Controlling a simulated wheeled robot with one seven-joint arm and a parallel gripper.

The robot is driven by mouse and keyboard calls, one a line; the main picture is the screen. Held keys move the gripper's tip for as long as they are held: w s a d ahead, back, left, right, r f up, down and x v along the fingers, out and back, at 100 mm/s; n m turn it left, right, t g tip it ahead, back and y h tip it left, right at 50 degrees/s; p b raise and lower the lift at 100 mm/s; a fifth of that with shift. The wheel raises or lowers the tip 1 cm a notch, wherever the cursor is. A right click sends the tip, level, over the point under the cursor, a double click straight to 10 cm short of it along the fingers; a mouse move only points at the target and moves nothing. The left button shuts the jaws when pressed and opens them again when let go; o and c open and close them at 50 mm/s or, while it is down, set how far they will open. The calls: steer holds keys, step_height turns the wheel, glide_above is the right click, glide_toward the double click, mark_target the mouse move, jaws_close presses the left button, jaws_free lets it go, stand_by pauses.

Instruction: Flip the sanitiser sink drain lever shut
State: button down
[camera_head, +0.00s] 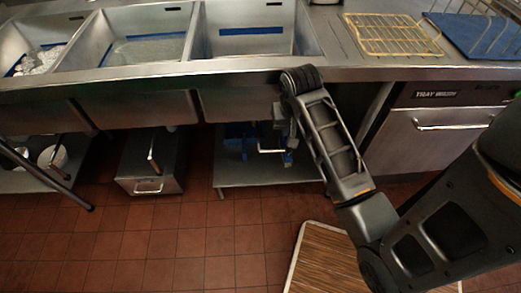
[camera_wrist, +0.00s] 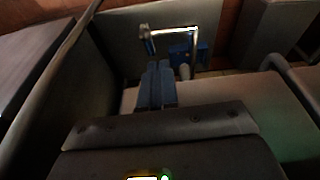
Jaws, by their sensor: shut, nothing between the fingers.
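An L-shaped metal bar (camera_head: 268,151), which looks like a drain lever, shows below the right basin (camera_head: 245,32). In the wrist view the bar (camera_wrist: 168,32) has a roughly level top piece and an arm running down beside blue parts. No label in view marks it as the sanitiser lever. My gripper (camera_wrist: 157,72) is shut and empty, its fingers together, pointing toward the bar and apparently short of it. I cannot tell the exact gap. In the head view my forearm hides part of the gripper under the sink's front edge.
The steel sink rim (camera_head: 190,78) overhangs the work space. A blue object (camera_head: 238,132) is on the low shelf (camera_head: 232,176). A tray-wash cabinet (camera_head: 430,140) is on the right. The tiled floor in front is largely clear.

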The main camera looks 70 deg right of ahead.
mark_target(279, 150)
steer(key=shift+w+d+r+m, duration=0.15)
steer(key=shift+w+r+m, duration=0.15)
steer(key=shift+w+r, duration=0.2)
steer(key=shift+f, duration=0.1)
steer(key=b+x, duration=0.1)
steer(key=x, duration=1.3)
steer(key=shift+s+a, duration=0.15)
steer(key=shift+a, duration=0.05)
steer(key=shift+s+f+y, duration=0.1)
steer(key=shift+f+y, duration=0.05)
steer(key=shift+y, duration=0.15)
